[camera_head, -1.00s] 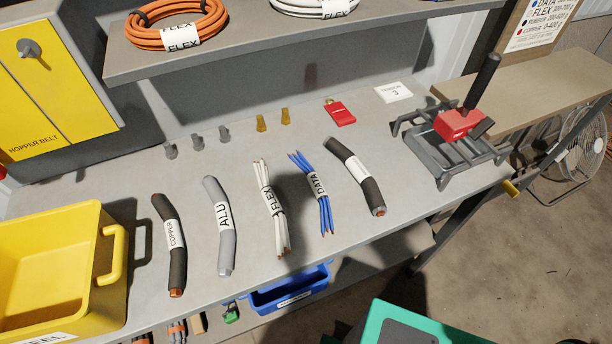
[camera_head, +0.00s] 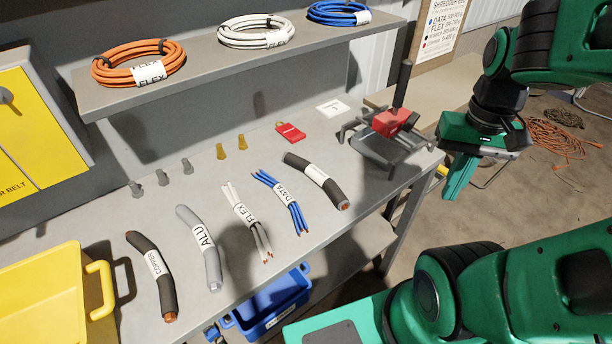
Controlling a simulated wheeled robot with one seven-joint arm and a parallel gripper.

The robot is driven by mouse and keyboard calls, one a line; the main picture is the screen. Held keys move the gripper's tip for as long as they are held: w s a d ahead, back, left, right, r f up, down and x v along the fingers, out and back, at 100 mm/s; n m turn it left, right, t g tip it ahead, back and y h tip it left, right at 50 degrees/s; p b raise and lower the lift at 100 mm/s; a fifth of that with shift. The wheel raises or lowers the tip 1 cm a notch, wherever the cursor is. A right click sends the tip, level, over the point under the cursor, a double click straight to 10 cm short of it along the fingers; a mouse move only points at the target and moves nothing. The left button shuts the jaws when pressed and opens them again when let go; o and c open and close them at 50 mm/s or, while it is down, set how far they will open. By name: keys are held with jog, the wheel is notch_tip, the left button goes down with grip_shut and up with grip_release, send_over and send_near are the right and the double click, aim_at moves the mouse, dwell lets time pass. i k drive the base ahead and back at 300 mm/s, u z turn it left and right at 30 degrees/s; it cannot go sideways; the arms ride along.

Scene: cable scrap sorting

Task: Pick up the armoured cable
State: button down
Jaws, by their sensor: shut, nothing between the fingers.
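No label that I can read says armoured. A dark cable piece (camera_head: 332,191) with a white band and a copper-coloured end lies at the right of the row on the bench; its band is not legible. A dark COPPER piece (camera_head: 168,295), a grey ALU piece (camera_head: 211,263), a white FLEX bundle (camera_head: 262,244) and a blue DATA bundle (camera_head: 297,218) lie to its left. My green gripper (camera_head: 455,190) is shut and empty, pointing down, to the right of the bench and apart from every cable.
A grey vice-like tool with a red block (camera_head: 392,122) stands at the bench's right end, between the cables and my gripper. A shelf (camera_head: 200,77) with coiled cables overhangs the back. A yellow bin (camera_head: 40,300) stands left, a blue bin (camera_head: 270,310) below the front edge.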

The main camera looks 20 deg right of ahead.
aim_at(332, 189)
jog(key=z, duration=0.55)
jog(key=k, duration=1.3)
jog(key=z, duration=0.5)
jog(key=i, duration=0.75)
jog(key=u, duration=0.05)
